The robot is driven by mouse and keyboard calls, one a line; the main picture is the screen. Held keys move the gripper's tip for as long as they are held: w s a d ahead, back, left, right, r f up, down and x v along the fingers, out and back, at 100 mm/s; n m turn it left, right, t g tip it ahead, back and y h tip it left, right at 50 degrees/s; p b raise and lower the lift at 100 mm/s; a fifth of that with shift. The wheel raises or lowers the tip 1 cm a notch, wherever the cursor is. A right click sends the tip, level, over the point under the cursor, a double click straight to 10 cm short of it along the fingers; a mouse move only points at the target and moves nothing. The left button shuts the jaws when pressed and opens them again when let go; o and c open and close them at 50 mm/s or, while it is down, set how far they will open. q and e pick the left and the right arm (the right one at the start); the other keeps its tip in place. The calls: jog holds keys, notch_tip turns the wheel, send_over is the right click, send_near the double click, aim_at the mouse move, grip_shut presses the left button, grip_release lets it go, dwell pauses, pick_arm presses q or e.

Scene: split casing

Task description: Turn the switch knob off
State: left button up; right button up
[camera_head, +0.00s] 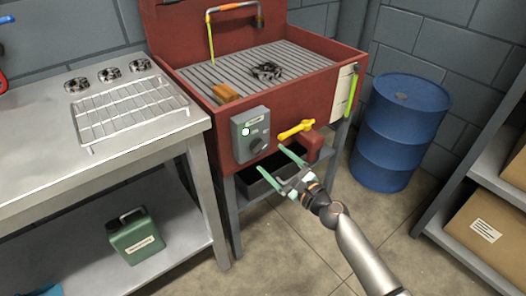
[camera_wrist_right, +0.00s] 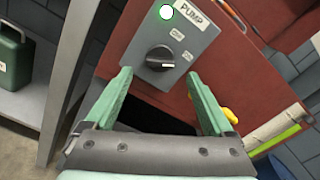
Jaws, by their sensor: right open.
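The dark round switch knob (camera_head: 257,145) is on a grey switch box (camera_head: 241,126) fixed to the front of a red wash basin. In the right wrist view the knob (camera_wrist_right: 160,58) sits below a "PUMP" label (camera_wrist_right: 194,16) and a lit green lamp (camera_wrist_right: 166,12). Small position marks beside the knob are too small to read surely. My right gripper (camera_head: 278,165) is open and empty, just below and in front of the knob, not touching it. In the right wrist view its two green fingers (camera_wrist_right: 160,82) are spread, with the knob beyond their tips and between them. My left gripper is not in view.
A yellow valve handle (camera_head: 296,130) sticks out right of the switch box. A metal bench (camera_head: 40,140) stands left, a blue drum (camera_head: 400,130) right. Open floor lies in front.

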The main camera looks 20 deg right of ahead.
aim_at(261, 150)
jog(key=x, duration=0.3)
jog(key=shift+w, duration=0.1)
jog(key=shift+b+x, duration=0.4)
jog(key=shift+x, duration=0.45)
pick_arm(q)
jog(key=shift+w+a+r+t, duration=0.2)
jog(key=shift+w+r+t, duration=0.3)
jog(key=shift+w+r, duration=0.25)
pick_arm(e)
jog(key=shift+w+a, duration=0.15)
jog(key=shift+w, duration=0.15)
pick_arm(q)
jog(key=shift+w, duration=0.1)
pick_arm(e)
jog(key=c, duration=0.8)
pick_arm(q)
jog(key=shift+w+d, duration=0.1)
pick_arm(e)
jog(key=c, duration=0.6)
